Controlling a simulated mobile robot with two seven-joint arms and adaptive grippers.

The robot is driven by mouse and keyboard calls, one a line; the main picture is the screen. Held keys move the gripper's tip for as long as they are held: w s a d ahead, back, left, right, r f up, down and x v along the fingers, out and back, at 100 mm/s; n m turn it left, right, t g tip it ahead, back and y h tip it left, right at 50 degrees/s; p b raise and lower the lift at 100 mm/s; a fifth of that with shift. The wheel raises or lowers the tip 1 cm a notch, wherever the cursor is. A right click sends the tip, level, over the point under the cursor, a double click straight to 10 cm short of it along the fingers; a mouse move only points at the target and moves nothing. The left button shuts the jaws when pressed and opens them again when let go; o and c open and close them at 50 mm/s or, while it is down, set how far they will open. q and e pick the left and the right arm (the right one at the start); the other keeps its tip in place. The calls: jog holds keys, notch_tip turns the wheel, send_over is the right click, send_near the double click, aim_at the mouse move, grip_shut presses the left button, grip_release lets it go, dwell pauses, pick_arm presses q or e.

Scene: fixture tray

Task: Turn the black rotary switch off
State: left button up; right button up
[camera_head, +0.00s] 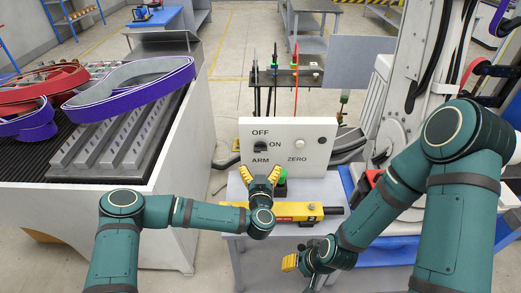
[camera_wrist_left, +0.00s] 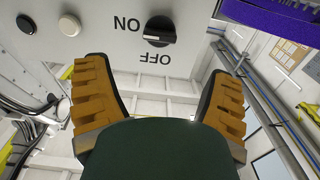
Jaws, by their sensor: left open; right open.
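The black rotary switch (camera_head: 260,147) is on the white panel (camera_head: 318,160), below the OFF label and left of the ON label. In the left wrist view the switch (camera_wrist_left: 160,31) shows upside down, its bar lying sideways with a white mark toward ON. My left gripper (camera_head: 262,173) is just below the switch, in front of the panel. Its two yellow fingers stand wide apart in the left wrist view (camera_wrist_left: 156,68), with nothing between them and apart from the switch. My right gripper (camera_head: 290,262) is open, low and away from the panel at the bottom.
A white button (camera_head: 300,143) sits right of the switch above ZERO. A yellow tool (camera_head: 305,211) and a green-topped item (camera_head: 281,185) lie on the bench below the panel.

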aim_at(261, 151)
pick_arm(q)
jog(key=w, duration=0.9)
jog(key=shift+w, duration=0.4)
jog(key=c, duration=1.2)
